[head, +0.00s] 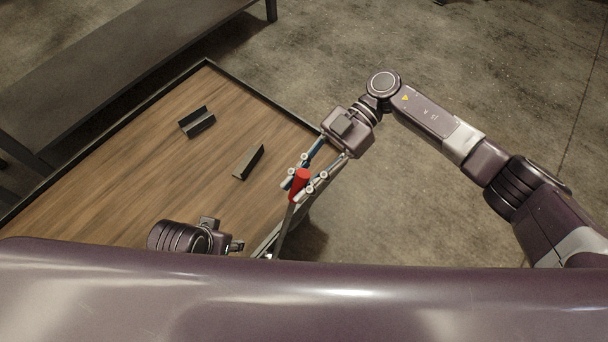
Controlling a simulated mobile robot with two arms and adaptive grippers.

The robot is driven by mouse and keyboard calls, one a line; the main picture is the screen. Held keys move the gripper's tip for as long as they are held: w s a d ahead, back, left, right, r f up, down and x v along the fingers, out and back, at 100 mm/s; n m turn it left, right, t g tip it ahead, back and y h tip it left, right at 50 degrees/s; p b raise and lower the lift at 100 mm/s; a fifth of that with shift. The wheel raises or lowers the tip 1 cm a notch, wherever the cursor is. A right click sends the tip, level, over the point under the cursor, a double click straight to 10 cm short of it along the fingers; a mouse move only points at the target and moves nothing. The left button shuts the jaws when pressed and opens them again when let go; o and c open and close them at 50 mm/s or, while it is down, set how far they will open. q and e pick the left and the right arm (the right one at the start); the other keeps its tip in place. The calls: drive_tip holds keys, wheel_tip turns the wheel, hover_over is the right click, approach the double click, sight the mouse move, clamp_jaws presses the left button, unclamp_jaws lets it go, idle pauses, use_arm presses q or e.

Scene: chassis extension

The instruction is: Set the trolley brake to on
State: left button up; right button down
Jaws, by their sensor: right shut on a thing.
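The trolley (150,170) has a wooden top with a dark raised rim. Its brake lever (287,225) is a metal bar with a red handle (299,184), standing near the trolley's right edge and leaning slightly. My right gripper (301,186) reaches in from the upper right and is shut on the red handle, with its fingers on both sides. The lever's foot is hidden behind my body. My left gripper (236,246) is low over the trolley's near part, left of the lever. Its fingers are mostly hidden.
Two dark angled brackets, one at the left (197,122) and one at the right (249,162), lie on the trolley top. A grey bench (110,60) stands beyond the trolley. The concrete floor to the right is clear.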

drive_tip(key=shift+w+d+f, duration=0.1)
drive_tip(key=shift+w, duration=0.1)
drive_tip(key=c, duration=1.7)
unclamp_jaws()
drive_tip(key=v, duration=1.2)
drive_tip(key=shift+d, duration=0.1)
